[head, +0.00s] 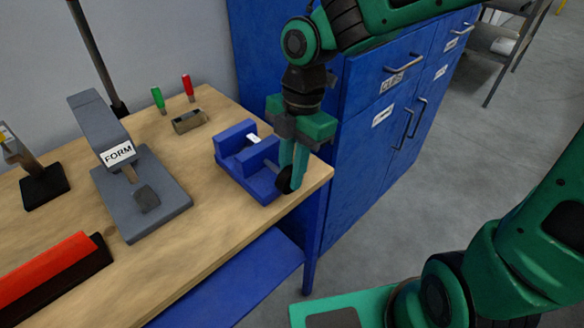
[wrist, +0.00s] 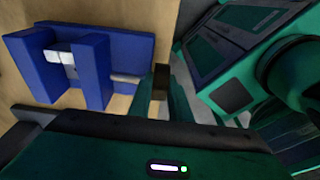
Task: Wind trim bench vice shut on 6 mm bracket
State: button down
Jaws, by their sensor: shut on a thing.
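The blue bench vice (head: 236,160) stands at the right end of the wooden bench. It also shows in the wrist view (wrist: 97,70). A small white bracket (head: 253,138) sits between its two jaws; it shows in the wrist view too (wrist: 59,56). A grey screw (wrist: 128,78) runs from the near jaw towards my gripper. My gripper (head: 293,180) points down at the vice's front end, shut on the dark round handle (head: 283,181). The fingers partly hide the handle.
A grey press marked FORM (head: 117,154) stands left of the vice. A red bar (head: 45,270) is at the front left. Blue cabinets (head: 350,150) stand close behind my gripper. Open floor is at right.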

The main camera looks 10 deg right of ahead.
jog(key=y, duration=0.1)
jog(key=g+y, duration=0.1)
jog(key=w+g+y, duration=0.1)
jog(key=y, duration=0.1)
jog(key=shift+d+f, duration=0.1)
jog(key=shift+d, duration=0.2)
jog(key=g+y, duration=0.2)
jog(key=y, duration=0.1)
jog(key=shift+w+d+f+g+y, duration=0.2)
jog(key=shift+d+f+g+y, duration=0.1)
jog(key=shift+f+g, duration=0.1)
jog(key=g+y, duration=0.2)
jog(key=y, duration=0.1)
jog(key=shift+w+d+f, duration=0.1)
jog(key=shift+f, duration=0.2)
jog(key=shift+f+g+y, duration=0.2)
jog(key=shift+g+y, duration=0.4)
jog(key=shift+y, duration=0.3)
jog(key=shift+f+g+y, duration=0.2)
jog(key=shift+g+y, duration=0.4)
jog(key=shift+y, duration=0.3)
jog(key=c, duration=1.7)
grip_release()
jog(key=shift+c, duration=0.2)
jog(key=shift+o, duration=0.5)
